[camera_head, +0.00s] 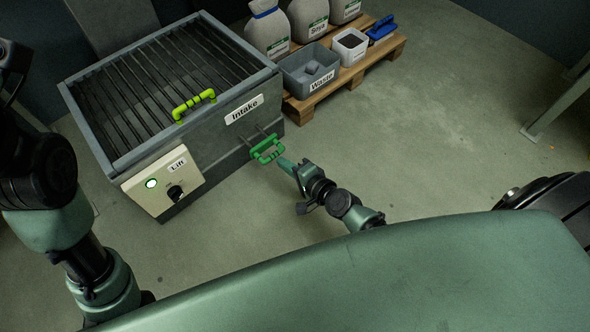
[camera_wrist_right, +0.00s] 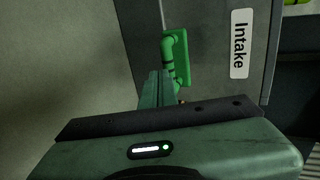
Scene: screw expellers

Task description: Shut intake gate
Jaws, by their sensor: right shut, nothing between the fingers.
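The intake gate shows by its green handle (camera_head: 267,149), low on the front face of the grey intake box (camera_head: 215,125), under the "Intake" label (camera_head: 244,109). Two rods run from the handle to the box. My right gripper (camera_head: 285,163) is shut and empty, its fingertips right by the handle. In the right wrist view the handle (camera_wrist_right: 177,58) stands just beyond the fingertips (camera_wrist_right: 157,88); I cannot tell whether they touch. My left arm shows at the left edge, but its gripper is not clearly visible.
A pallet (camera_head: 348,75) with sacks and bins stands behind right.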

